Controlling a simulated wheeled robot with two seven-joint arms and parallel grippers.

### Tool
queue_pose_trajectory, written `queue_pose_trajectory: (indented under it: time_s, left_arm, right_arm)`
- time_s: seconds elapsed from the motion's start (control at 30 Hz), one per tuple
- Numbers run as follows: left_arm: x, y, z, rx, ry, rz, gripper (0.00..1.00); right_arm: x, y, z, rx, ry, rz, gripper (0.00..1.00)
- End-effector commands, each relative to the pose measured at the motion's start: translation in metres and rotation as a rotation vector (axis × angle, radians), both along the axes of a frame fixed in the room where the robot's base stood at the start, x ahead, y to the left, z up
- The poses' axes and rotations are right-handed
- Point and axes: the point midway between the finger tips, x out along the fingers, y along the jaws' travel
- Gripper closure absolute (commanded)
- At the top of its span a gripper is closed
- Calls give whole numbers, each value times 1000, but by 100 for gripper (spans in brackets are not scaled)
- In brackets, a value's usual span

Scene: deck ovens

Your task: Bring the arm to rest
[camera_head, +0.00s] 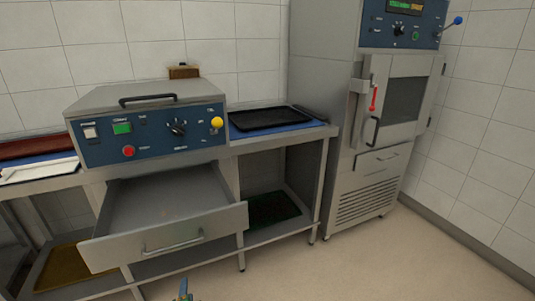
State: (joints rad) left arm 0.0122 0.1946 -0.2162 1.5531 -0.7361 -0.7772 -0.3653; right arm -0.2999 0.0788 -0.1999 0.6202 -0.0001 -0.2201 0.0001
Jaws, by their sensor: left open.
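Only the tip of my left gripper (185,291) shows, at the bottom edge of the head view, left of centre. It is open, with nothing visible in it, and appears below and in front of the pulled-out drawer (128,250). The rest of my left arm is out of the picture. My right gripper and arm are not in view.
The drawer juts out under a blue-fronted control unit (105,150) on a steel table. A black tray (268,118) lies on the table to its right. A tall oven cabinet (325,70) stands further right, its door seemingly shut. The floor (370,265) at front right is clear.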

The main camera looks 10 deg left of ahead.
Motion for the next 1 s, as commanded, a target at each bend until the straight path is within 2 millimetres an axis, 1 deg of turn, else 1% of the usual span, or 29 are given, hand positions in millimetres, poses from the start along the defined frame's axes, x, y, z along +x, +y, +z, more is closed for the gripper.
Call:
queue_pose_trajectory:
  time_s: [0.03,0.07,0.1,0.17,0.2,0.27,0.3,0.4,0.5,0.57,0.63,1.0]
  left_arm:
    - [-25,-8,-32,-99,103,5,53]
    - [-44,-15,-58,-176,165,16,53]
    - [-73,-24,-89,-276,241,42,53]
    - [-123,-37,-129,-422,350,108,53]
    - [-159,-46,-150,-514,414,165,53]
    - [-214,-57,-173,-634,496,270,53]
    - [-249,-63,-183,-702,540,344,53]
    - [-318,-73,-195,-818,610,513,53]
    - [-359,-78,-199,-874,640,624,53]
    - [-370,-79,-200,-888,647,657,53]
    - [-374,-79,-202,-893,648,670,53]
    - [-373,-79,-202,-891,647,666,53]
  right_arm:
    - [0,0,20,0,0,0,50]
    - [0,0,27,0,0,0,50]
    - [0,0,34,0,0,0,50]
    - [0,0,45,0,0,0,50]
    - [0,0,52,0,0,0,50]
    - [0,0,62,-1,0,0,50]
    - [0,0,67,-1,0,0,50]
    - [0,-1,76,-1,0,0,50]
    - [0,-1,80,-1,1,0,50]
    - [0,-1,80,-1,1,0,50]
    - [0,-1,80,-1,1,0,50]
    - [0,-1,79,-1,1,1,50]
